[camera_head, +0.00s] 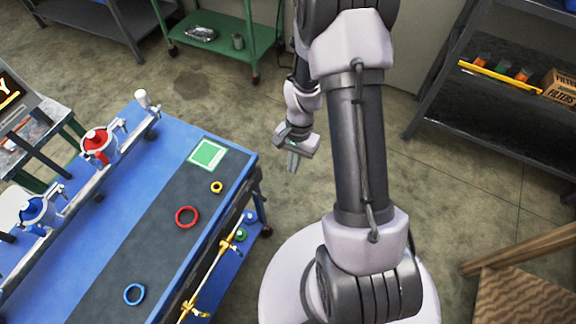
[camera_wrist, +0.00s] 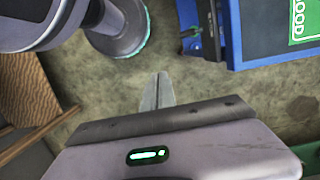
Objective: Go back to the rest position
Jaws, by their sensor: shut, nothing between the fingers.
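My gripper (camera_head: 293,160) is shut and empty, hanging over the bare floor to the right of the blue workbench (camera_head: 181,126) in the head view. In the wrist view, the fingertips of my gripper (camera_wrist: 158,76) are together with only floor beyond them. The arm is folded close to my body and touches nothing that I can see. The nearest edge of the workbench also shows at the top right of the wrist view (camera_wrist: 262,62).
The workbench carries a red ring (camera_head: 187,217), a blue ring (camera_head: 134,294), a yellow ring (camera_head: 216,187) and a green square (camera_head: 208,153). A green cart (camera_head: 225,35) stands behind, a dark shelf (camera_head: 500,130) at right, a wooden piece (camera_head: 525,290) at lower right. Floor between is clear.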

